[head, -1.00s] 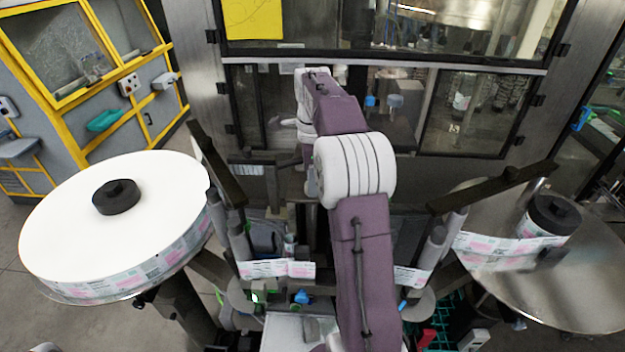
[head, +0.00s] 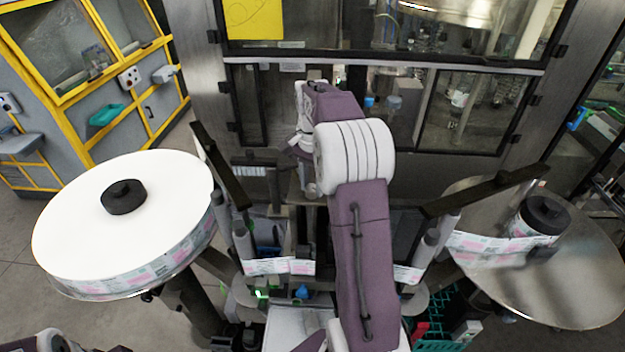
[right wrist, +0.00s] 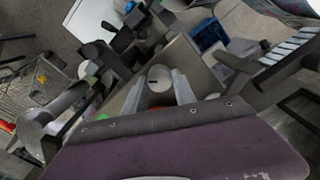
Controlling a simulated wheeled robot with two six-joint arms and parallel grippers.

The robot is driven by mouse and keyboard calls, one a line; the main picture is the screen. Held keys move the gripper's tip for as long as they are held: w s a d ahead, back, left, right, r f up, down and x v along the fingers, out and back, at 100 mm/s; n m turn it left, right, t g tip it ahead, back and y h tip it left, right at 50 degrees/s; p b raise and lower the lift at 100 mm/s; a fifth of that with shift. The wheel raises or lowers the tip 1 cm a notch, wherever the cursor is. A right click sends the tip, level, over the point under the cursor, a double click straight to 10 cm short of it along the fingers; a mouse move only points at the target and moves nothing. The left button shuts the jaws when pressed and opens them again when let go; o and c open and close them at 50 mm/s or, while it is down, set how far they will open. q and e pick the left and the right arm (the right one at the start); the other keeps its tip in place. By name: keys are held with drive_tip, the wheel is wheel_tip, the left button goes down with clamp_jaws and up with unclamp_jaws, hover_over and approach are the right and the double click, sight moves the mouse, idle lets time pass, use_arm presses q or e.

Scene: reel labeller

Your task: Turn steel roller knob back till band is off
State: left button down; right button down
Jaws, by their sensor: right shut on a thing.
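My right gripper (right wrist: 161,88) is shut on a round pale knob (right wrist: 160,76) with a dark mark on its face; one finger lies on each side of it in the right wrist view. In the head view the right gripper (head: 297,147) is small, beyond my arm, and the knob cannot be made out there. The label band (head: 265,267) crosses the machine front in pieces, partly behind my arm, and shows again at the right (head: 408,273). Whether a band touches the steel roller cannot be told. My left gripper is outside the head view; only part of its arm shows at the lower left.
A big white label reel (head: 75,225) stands at the left. A steel disc (head: 560,285) with a small black-hubbed reel (head: 543,216) is at the right. Dark arms (head: 485,190) flank the middle. A glazed machine front (head: 470,110) stands behind. A green crate (head: 447,346) sits low right.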

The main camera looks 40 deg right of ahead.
drive_tip(key=n+p, duration=0.2)
drive_tip(key=n, duration=0.4)
drive_tip(key=shift+n, duration=0.3)
drive_tip(key=n+p, duration=0.1)
drive_tip(key=n, duration=0.4)
drive_tip(key=shift+a, duration=0.1)
drive_tip(key=n+p, duration=0.1)
drive_tip(key=n, duration=0.5)
drive_tip(key=shift+n+p, duration=0.3)
drive_tip(key=n, duration=0.5)
drive_tip(key=shift+a+n+p, duration=0.1)
drive_tip(key=shift+n+p, duration=0.2)
drive_tip(key=shift+p, duration=0.05)
drive_tip(key=c, duration=1)
unclamp_jaws()
